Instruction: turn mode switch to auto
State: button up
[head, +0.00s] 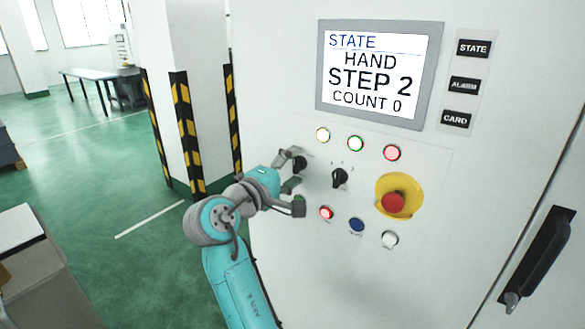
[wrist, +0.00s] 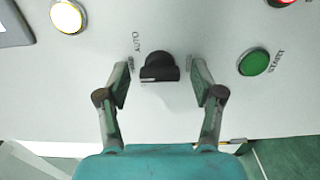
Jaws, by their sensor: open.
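The black mode switch (head: 299,163) is on the pale cabinet front, partly hidden by my gripper in the head view. In the wrist view the switch knob (wrist: 159,67) sits between my fingertips, with the AUTO label (wrist: 136,42) at its upper left. Another label beside it is too small to read surely. My gripper (head: 289,178) is open around the knob; in the wrist view the gripper (wrist: 161,80) shows a gap on each side of it. The screen (head: 375,72) reads STATE, HAND, STEP 2, COUNT 0.
A green START button (wrist: 255,63) is close to the right finger in the wrist view. A second black switch (head: 340,178) and a red emergency stop (head: 393,202) on yellow are to the right. Several lit buttons surround them.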

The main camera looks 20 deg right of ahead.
jog(key=c, duration=1.2)
jog(key=shift+o, duration=0.2)
jog(key=shift+m, duration=0.4)
jog(key=m, duration=0.3)
jog(key=shift+m, duration=2.5)
jog(key=o, duration=1.2)
jog(key=shift+c, duration=0.2)
